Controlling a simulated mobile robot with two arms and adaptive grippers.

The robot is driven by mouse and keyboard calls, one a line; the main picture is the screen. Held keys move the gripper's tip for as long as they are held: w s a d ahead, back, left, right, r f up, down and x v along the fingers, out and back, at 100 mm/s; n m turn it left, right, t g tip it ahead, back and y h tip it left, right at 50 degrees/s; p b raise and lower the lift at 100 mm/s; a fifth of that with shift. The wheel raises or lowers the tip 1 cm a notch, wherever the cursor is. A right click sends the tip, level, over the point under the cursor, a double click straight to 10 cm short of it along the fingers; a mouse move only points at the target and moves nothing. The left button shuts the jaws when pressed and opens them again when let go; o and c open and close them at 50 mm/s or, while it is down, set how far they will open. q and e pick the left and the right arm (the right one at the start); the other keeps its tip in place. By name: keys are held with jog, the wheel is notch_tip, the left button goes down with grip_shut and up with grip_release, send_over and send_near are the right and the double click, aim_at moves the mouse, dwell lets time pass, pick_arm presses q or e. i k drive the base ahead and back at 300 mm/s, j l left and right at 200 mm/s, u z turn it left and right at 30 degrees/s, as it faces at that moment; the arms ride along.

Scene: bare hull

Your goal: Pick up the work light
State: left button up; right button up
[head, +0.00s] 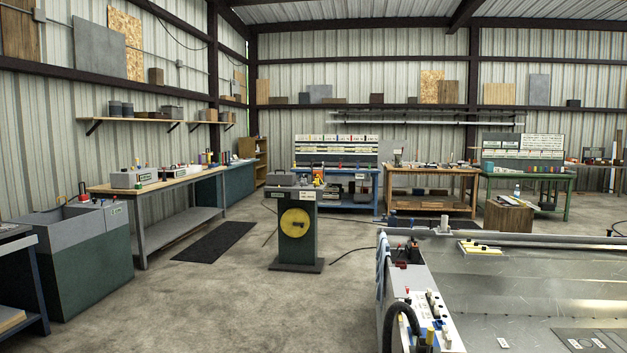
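I cannot make out a work light for certain in the head view; the small items on the far benches are too small to tell apart. Neither of my grippers is in view.
A green pedestal machine (297,240) with a yellow disc stands mid-floor. A metal-topped machine (540,270) fills the lower right. A wooden workbench (150,186) and green cabinet (85,262) line the left. A blue bench (335,203) stands at the back. Concrete floor (225,300) is open ahead.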

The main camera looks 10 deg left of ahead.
aim_at(313, 173)
jog(key=i+j+u, duration=0.15)
jog(key=i+j, duration=0.15)
jog(key=i+j+u, duration=0.15)
jog(key=i, duration=0.3)
jog(key=i+j+u, duration=0.2)
jog(key=i, duration=0.2)
jog(key=i+j+u, duration=0.15)
jog(key=i, duration=0.25)
jog(key=i+l+z, duration=0.1)
jog(key=i+z, duration=0.25)
jog(key=i, duration=0.6)
jog(key=i+j+z, duration=0.2)
jog(key=i+z, duration=0.2)
jog(key=i, duration=0.55)
jog(key=i+j, duration=0.1)
jog(key=i, duration=4.65)
jog(key=l+z, duration=0.05)
jog(key=l, duration=0.15)
